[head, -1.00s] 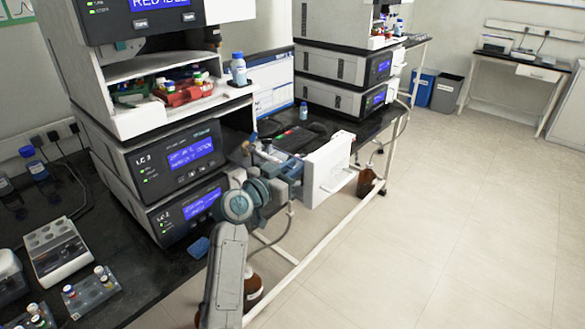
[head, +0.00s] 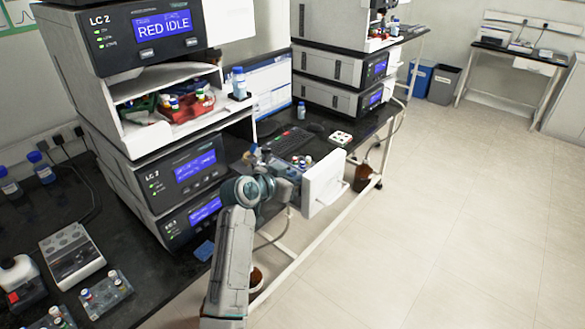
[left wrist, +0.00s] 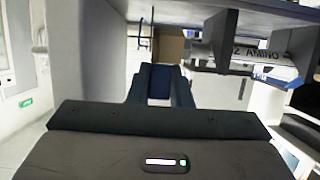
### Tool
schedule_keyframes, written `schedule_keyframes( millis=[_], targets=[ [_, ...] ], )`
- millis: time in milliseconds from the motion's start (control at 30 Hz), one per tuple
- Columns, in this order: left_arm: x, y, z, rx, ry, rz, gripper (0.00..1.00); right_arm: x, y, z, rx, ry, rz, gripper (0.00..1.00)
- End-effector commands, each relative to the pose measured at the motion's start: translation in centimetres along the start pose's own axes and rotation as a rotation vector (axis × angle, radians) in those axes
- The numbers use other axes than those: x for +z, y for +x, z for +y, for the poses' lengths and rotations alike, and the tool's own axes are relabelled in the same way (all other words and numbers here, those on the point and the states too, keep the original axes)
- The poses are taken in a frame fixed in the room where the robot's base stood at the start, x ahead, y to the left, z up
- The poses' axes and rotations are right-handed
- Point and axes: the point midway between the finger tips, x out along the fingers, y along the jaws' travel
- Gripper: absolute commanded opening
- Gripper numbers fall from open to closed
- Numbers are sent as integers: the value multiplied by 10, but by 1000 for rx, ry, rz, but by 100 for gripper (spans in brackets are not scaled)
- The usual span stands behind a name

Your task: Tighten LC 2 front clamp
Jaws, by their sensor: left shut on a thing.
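My left gripper (head: 262,160) is in front of the lower LC 2 units (head: 180,178), reached over the bench edge, its tips partly hidden. In the left wrist view, its dark fingers (left wrist: 160,72) are close together on a small dark blue piece (left wrist: 159,84); I cannot tell what it is. Ahead and to the right there, a silver tube with upside-down lettering (left wrist: 238,54) hangs between two dark grey clamps, one nearer the middle (left wrist: 212,36) and one at the right (left wrist: 302,56). I cannot tell which is the front clamp. The fingertips appear apart from both.
A white open panel (head: 324,184) juts out just right of my left gripper. Vial racks (head: 106,294) and bottles stand at the left bench. A keyboard (head: 290,140) lies behind. The floor at right is clear.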

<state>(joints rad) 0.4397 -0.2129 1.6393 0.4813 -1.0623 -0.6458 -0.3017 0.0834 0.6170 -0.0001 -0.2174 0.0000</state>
Motion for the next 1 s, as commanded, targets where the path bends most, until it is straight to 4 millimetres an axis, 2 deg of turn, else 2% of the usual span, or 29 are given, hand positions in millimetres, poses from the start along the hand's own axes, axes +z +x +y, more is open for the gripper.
schedule_keyframes(
  millis=[67,400,433,500,533,833,1000],
  targets=[
    [-2,0,0,0,0,-14,0,-2,-5,0,-1,0,2,36],
    [0,0,0,0,0,-18,0,-4,-4,-6,-7,3,3,36],
    [0,0,0,0,0,-18,24,-4,-4,-6,-7,3,2,36],
    [0,0,0,0,0,-18,38,-4,-4,-7,-7,3,2,36],
    [0,0,0,0,0,-18,40,-4,-4,-7,-7,3,2,36],
    [0,-1,0,0,0,-18,40,-4,-3,-5,-6,3,3,36],
    [1,-17,0,-2,1,-16,40,-3,3,-3,-3,1,3,36]
  ],
)
